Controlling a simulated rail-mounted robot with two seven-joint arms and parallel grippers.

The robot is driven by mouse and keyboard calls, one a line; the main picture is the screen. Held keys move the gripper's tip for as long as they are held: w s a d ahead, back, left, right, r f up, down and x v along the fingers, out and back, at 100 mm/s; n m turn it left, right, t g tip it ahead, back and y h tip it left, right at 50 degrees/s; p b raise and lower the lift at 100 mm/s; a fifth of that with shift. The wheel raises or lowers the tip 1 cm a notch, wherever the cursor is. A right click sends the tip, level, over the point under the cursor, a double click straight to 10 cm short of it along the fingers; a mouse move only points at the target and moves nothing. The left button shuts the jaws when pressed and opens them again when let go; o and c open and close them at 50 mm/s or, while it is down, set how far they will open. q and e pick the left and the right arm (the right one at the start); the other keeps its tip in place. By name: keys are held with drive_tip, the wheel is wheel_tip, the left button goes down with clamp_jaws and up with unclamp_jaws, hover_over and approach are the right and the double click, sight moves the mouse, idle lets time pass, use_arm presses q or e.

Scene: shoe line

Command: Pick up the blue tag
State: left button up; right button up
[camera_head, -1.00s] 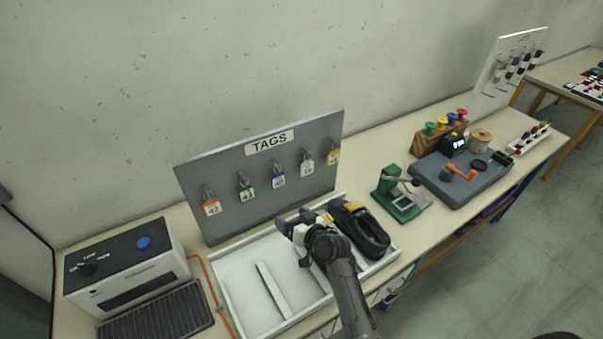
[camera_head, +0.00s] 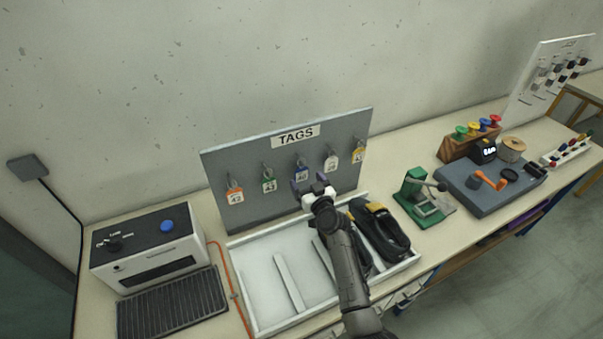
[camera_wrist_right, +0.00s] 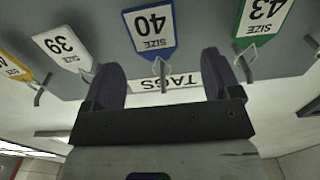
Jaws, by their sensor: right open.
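The blue tag (camera_head: 302,175), marked size 40, hangs on the middle hook of the grey TAGS board (camera_head: 218,180). In the right wrist view, which is upside down, the blue tag (camera_wrist_right: 149,31) hangs beyond the fingertips, roughly in line with the gap between them. My right gripper (camera_head: 310,184) is open in front of the board, close to the blue tag and partly covering it in the head view. Its two fingers (camera_wrist_right: 159,72) stand apart with no tag between them. My left gripper is not in view.
Neighbouring tags hang close on both sides: green 43 (camera_wrist_right: 264,22) and white 39 (camera_wrist_right: 62,48). Below the board is a white divided tray (camera_head: 262,329) with black shoes (camera_head: 385,240). A green press (camera_head: 415,190) stands right of it, a white machine (camera_head: 150,255) left.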

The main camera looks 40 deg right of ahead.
sight(302, 171)
drive_tip(key=x, duration=0.4)
drive_tip(key=shift+d, duration=0.25)
drive_tip(key=shift+w+d, duration=0.15)
drive_tip(key=shift+w, duration=0.45)
drive_tip(key=shift+c, duration=0.3)
drive_tip(key=c, duration=1)
drive_tip(key=shift+o, duration=0.2)
drive_tip(key=shift+r, duration=0.15)
